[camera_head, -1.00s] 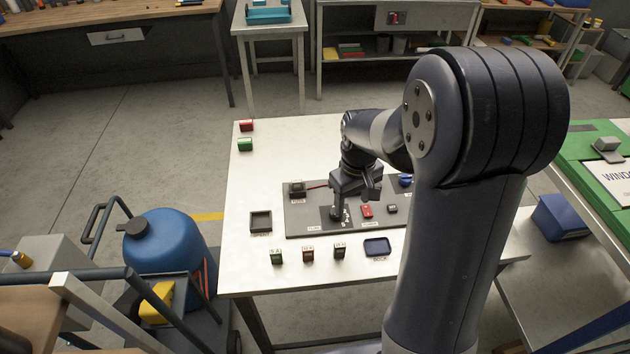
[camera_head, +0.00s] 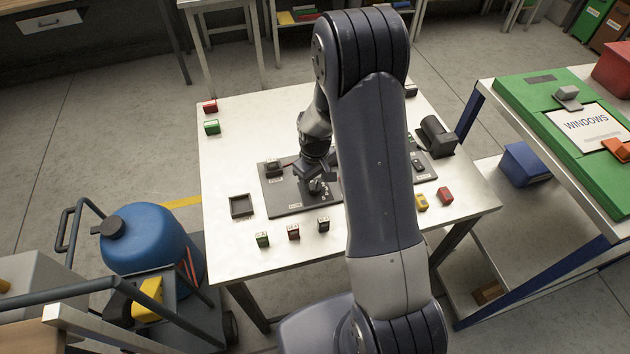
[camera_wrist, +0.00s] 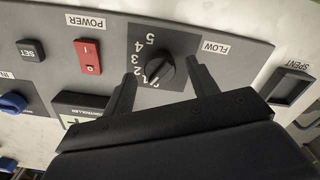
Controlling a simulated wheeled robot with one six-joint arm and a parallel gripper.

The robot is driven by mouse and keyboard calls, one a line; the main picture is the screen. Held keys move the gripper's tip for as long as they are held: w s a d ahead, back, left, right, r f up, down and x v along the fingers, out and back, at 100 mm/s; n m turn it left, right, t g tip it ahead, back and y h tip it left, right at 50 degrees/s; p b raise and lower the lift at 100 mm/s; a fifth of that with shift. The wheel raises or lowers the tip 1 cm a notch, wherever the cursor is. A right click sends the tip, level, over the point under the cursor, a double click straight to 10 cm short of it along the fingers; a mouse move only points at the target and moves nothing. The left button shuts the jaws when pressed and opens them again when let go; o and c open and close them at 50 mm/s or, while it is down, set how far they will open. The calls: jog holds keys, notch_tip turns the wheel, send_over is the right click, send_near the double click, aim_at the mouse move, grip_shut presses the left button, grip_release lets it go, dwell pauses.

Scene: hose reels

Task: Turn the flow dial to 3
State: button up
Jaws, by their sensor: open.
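The flow dial (camera_wrist: 160,70) is a round black knob on a dark plate on the grey panel (camera_wrist: 210,48), beside a FLOW label. A small light mark on the knob seems to face the low numbers, but I cannot read the exact setting. My gripper (camera_wrist: 161,71) is open, with one finger on each side of the dial and visible gaps to the knob. In the head view my gripper (camera_head: 315,184) is low over the panel (camera_head: 283,204), and my arm hides much of the panel.
A red power switch (camera_wrist: 88,57), a SET button (camera_wrist: 30,50) and a blue knob (camera_wrist: 12,103) share the panel. A SPENT tray (camera_wrist: 292,88) lies beside it. Small blocks, including a green one (camera_head: 263,240), stand along the near side. A black device (camera_head: 437,136) stands at right.

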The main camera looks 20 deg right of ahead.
jog(key=shift+f, duration=0.55)
jog(key=shift+c, duration=0.5)
jog(key=c, duration=0.9)
